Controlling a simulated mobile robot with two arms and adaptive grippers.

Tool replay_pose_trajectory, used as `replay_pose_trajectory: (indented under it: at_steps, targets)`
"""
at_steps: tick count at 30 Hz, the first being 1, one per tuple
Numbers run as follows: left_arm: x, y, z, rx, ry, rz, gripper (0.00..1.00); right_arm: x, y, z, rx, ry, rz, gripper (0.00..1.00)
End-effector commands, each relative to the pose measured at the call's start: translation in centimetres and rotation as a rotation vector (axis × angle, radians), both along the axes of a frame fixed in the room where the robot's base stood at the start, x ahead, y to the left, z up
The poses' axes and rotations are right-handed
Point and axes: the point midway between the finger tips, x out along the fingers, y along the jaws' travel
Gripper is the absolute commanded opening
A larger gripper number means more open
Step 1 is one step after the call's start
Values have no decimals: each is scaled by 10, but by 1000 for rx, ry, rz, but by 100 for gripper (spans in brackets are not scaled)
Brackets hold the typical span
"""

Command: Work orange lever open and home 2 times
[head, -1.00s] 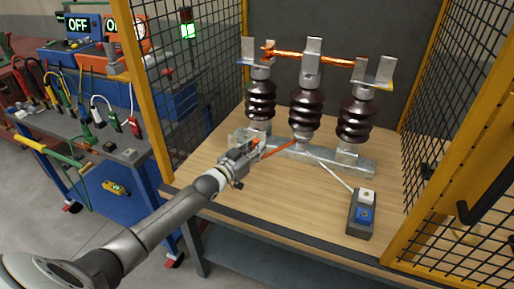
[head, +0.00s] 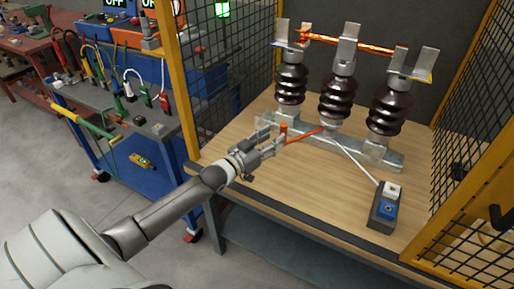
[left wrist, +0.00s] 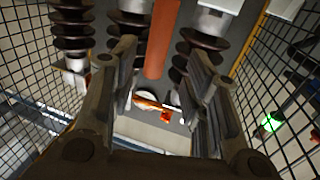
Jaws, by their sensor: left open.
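The orange lever (head: 303,135) sticks out to the left from the base of the isolator, with an upright orange grip (head: 284,128) at its end. My left gripper (head: 277,146) is open, just in front of that grip. In the left wrist view, an orange bar (left wrist: 162,40) that looks like the lever shows beyond and between my spread fingers (left wrist: 160,85); nothing is clamped. The isolator has three dark ribbed insulators (head: 337,92) on a grey metal base (head: 350,147). A copper-coloured bar (head: 350,42) spans their top terminals. My right gripper is not in view.
A small box with a blue face (head: 383,207) sits on the wooden bench (head: 255,185), joined to the base by a pale rod. Yellow-framed mesh panels (head: 218,80) stand on both sides. A blue tool trolley (head: 150,185) is at left.

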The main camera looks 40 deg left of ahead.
Motion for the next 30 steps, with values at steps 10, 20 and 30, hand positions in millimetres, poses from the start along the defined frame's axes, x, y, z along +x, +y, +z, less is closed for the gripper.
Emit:
replay_pose_trajectory:
  at_steps: [10, 20, 30]
  targets:
    - [-47, 8, 0, 1, 1, 0, 42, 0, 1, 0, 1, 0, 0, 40]
    - [-61, 11, 0, 1, -1, 1, 42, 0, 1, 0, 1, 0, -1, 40]
    - [-61, 11, 1, 1, -1, 1, 42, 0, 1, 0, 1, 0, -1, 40]
